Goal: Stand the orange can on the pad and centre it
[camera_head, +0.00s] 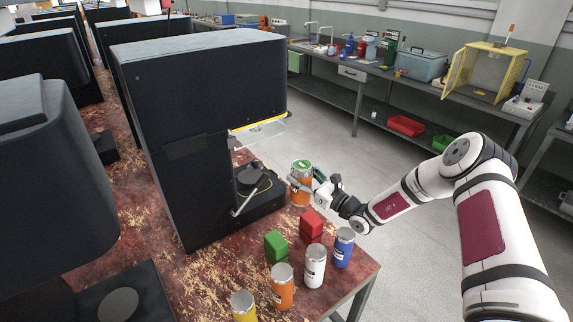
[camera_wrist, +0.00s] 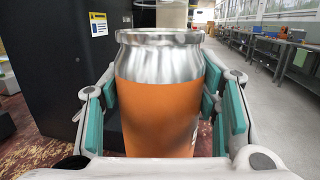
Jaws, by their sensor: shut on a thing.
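The orange can (camera_head: 300,192) is upright at the right side of the machine, near the table's right edge. In the wrist view the orange can (camera_wrist: 160,115) fills the middle, with a bare silver neck and open-looking rim. My gripper (camera_head: 303,182) is shut on it, with teal finger pads on both sides of the can in the wrist view (camera_wrist: 162,112). I cannot tell whether its base touches the table. A round dark pad (camera_head: 253,180) sits on the machine's low base, left of the can and apart from it. The can's underside is hidden.
The tall black machine (camera_head: 185,150) overhangs the pad. A lever (camera_head: 243,200) stands at its front. Red (camera_head: 311,228) and green blocks (camera_head: 276,247), and blue (camera_head: 343,247), white (camera_head: 315,267), another orange (camera_head: 282,288) and yellow cans (camera_head: 243,307) stand nearer the front.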

